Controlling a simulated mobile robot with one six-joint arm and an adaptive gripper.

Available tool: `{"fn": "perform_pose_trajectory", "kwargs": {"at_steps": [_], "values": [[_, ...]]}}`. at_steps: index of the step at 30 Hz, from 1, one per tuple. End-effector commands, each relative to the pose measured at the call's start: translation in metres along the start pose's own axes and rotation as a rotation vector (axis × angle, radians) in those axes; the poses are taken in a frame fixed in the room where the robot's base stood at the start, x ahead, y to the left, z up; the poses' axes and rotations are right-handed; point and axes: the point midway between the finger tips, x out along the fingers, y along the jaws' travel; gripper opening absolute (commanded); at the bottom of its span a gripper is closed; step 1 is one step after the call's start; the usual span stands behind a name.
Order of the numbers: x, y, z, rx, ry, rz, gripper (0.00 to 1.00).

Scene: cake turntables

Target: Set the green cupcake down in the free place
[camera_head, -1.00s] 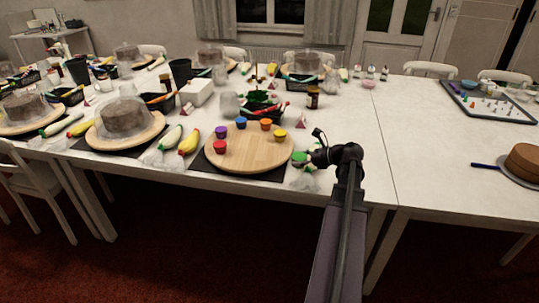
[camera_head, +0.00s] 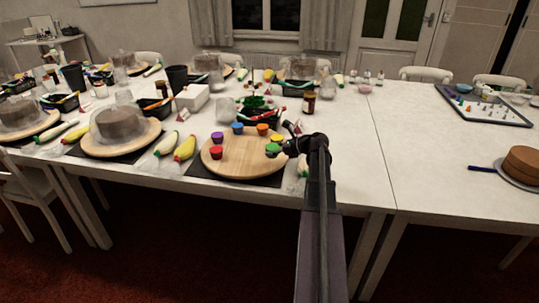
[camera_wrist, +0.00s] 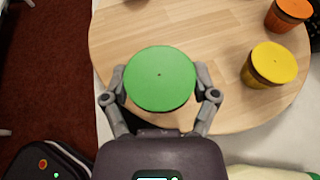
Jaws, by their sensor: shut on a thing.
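The green cupcake (camera_head: 273,149) is held in my gripper (camera_wrist: 160,92), with one finger on each side of it. In the wrist view the green cupcake (camera_wrist: 160,78) is seen from above, over the near part of the round wooden turntable (camera_wrist: 225,118). I cannot tell whether it touches the board. On the turntable (camera_head: 235,168) a red cupcake (camera_head: 216,152), a purple one (camera_head: 217,137), a blue one (camera_head: 238,127), an orange one (camera_head: 262,129) and a yellow one (camera_head: 277,138) form an arc. The yellow (camera_wrist: 270,63) and orange (camera_wrist: 288,13) cupcakes also show in the wrist view.
The turntable lies on a dark mat (camera_head: 265,181) near the table's front edge. Yellow and pale piping bags (camera_head: 185,147) lie to its left. A black basket (camera_head: 262,116) stands behind it.

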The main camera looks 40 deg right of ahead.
Motion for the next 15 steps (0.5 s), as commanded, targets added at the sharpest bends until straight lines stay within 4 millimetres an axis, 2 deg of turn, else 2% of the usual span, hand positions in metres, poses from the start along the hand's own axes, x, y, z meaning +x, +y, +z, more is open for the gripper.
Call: {"fn": "perform_pose_trajectory", "kwargs": {"at_steps": [4, 15], "values": [[0.0128, -0.0083, 0.0035, 0.000, 0.000, 0.001, 0.29], [0.0149, -0.0085, 0.0046, 0.000, 0.000, 0.001, 0.29]]}}
